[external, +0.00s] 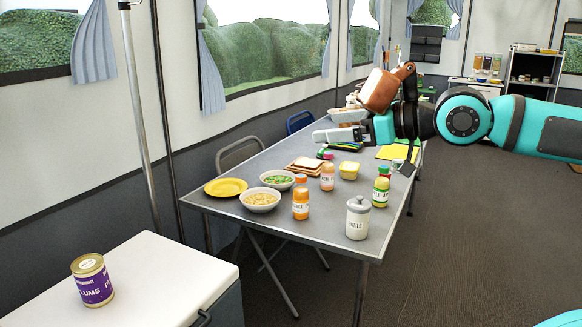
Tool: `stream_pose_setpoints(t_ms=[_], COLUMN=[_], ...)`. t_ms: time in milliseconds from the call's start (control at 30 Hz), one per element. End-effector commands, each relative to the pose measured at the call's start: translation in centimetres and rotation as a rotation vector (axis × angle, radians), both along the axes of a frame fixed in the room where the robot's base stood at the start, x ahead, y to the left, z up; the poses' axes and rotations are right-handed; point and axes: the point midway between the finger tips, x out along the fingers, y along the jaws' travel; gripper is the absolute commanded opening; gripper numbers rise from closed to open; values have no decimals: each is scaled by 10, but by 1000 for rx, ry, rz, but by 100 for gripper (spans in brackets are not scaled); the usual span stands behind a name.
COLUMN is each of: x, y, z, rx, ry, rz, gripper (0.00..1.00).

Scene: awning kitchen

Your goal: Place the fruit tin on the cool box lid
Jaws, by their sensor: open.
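The fruit tin (92,281) is a can with a purple label reading "PLUMS" and a gold top. It stands upright on the white cool box lid (165,270) at the lower left, towards the lid's left side. My gripper (340,127) is open and empty above the far part of the folding table, pointing left. It is well away from the tin and the lid, up and to the right of them. The cool box's lower left part is cut off by the frame.
The grey folding table (235,215) holds a yellow plate (225,187), two bowls, several bottles and a lidded white jar (357,218). A metal pole (140,120) rises behind the cool box. The lid right of the tin is clear, as is the floor at right.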

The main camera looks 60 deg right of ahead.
Motion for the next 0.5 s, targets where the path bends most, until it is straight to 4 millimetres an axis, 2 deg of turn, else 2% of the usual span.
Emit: stream_pose_setpoints(t_ms=[33,200,333,500], x=[-16,-49,-62,-65], y=[-3,-9,-11,-12], z=[-3,-14,-18,-20], rx=[15,61,80,87], ry=[-32,-114,-149,-160], rz=[-10,-32,-41,-43], gripper=[87,87,87,87])
